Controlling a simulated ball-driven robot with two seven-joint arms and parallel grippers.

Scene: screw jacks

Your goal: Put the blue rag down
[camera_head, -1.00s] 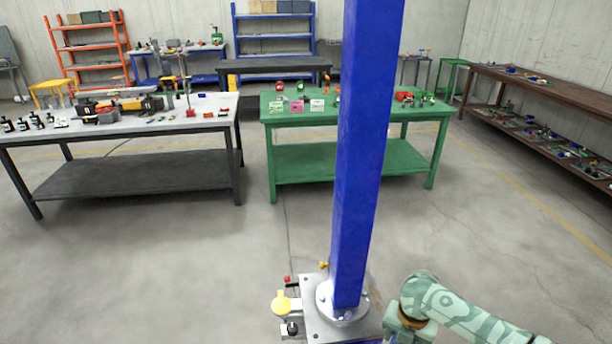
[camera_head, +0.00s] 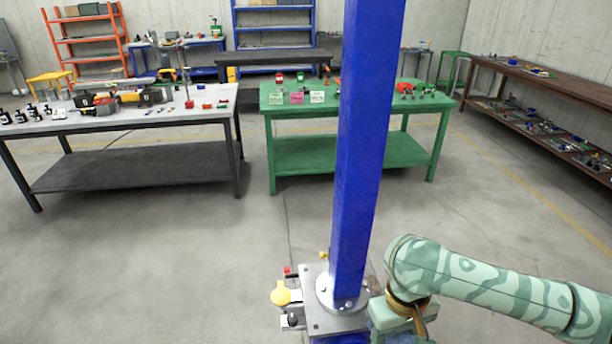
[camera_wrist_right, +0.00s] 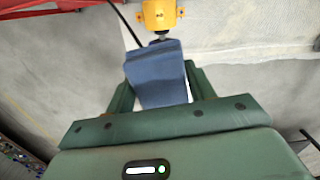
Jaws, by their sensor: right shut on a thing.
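The blue rag (camera_wrist_right: 157,74) shows in the right wrist view as a folded blue-grey cloth. It sits between the two green fingers of my right gripper (camera_wrist_right: 161,84), which is shut on it. Part of the rag is hidden by the fingers and the palm. In the head view my right arm comes in from the lower right and bends down near the bottom edge; the fingers and the rag are not visible there. My left gripper is in neither view.
A grey-topped workbench (camera_head: 145,118) with bottles and tools stands at the left. A green table (camera_head: 300,113) with small items and cards stands ahead. A long brown bench (camera_head: 560,90) is at the right. The concrete floor (camera_head: 150,260) between is open.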

